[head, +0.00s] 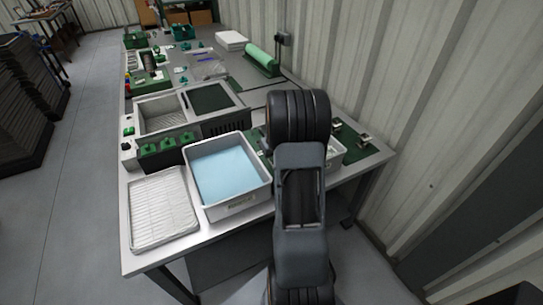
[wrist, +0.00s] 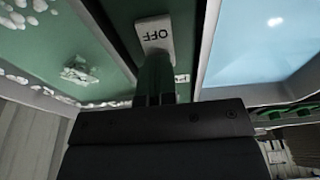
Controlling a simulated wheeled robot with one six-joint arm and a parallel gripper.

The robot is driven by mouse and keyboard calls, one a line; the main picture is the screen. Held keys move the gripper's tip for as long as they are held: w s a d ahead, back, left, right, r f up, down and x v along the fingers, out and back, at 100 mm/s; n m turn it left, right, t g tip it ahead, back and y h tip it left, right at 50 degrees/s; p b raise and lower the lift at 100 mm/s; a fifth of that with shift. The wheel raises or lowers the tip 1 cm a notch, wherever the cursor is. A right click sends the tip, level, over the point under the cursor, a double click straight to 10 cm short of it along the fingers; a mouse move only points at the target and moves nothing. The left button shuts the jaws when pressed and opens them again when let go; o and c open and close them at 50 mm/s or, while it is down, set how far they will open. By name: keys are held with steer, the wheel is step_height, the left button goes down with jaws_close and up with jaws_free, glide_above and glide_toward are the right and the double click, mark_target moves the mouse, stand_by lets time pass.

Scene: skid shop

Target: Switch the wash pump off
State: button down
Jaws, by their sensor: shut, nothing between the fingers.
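A white plate or rocker marked OFF (wrist: 155,34) shows in the wrist view, set on a green surface beside the pale blue liquid. The letters are turned in the picture. My gripper (wrist: 156,62) has its green fingers shut and empty. Their tips are right at the lower edge of the OFF piece; I cannot tell whether they touch it. In the head view my arm hides the gripper and the OFF piece. The grey tub of pale blue liquid (head: 206,208) stands left of my arm; it also shows in the wrist view (wrist: 203,75).
A white ribbed tray (head: 163,208) lies left of the tub. Behind are a sink-like unit (head: 160,116) with green blocks at its front and a green roll (head: 262,60). A green mat (head: 362,148) with small metal parts lies right of my arm. The corrugated wall is close on the right.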

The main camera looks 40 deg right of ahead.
steer(key=shift+s+a+f, duration=0.1)
steer(key=shift+s+f, duration=0.05)
steer(key=shift+s, duration=0.3)
steer(key=shift+s+a+f, duration=0.1)
steer(key=shift+s+f, duration=0.05)
steer(key=shift+s, duration=0.3)
steer(key=shift+r, duration=0.1)
steer(key=shift+w+r, duration=0.1)
steer(key=shift+r, duration=0.25)
steer(key=p+v, duration=0.3)
steer(key=v, duration=0.1)
steer(key=shift+d+r, duration=0.1)
steer(key=shift+r, duration=0.15)
steer(key=s+b+v, duration=0.1)
steer(key=s+v, duration=0.1)
steer(key=v, duration=0.6)
steer(key=shift+r, duration=0.15)
